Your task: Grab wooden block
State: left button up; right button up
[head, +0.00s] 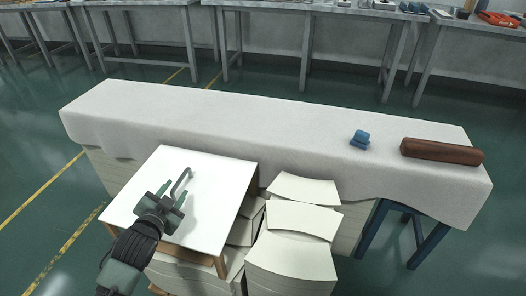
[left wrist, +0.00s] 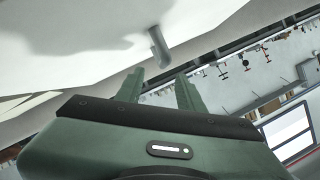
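A long brown wooden block (head: 441,151) with rounded edges lies on the white-covered table, near its right end. My left gripper (head: 172,190) is over the white square board at the lower left, far from the block. Its two green fingers are apart and nothing shows between them; they also show in the left wrist view (left wrist: 158,88). A bent grey handle (head: 181,181) stands by the fingertips, and in the left wrist view (left wrist: 159,47) it is just beyond them. I cannot tell if they touch. My right gripper is not in view.
The white board (head: 220,175) sits on a wooden frame at the near side. Stacks of curved pale sheets (head: 303,220) stand right of it. A small blue object (head: 360,139) lies left of the block. The cloth-covered table's (head: 215,118) left and middle are clear. Workbenches line the back.

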aim_at(442, 152)
jog(key=z, duration=1.4)
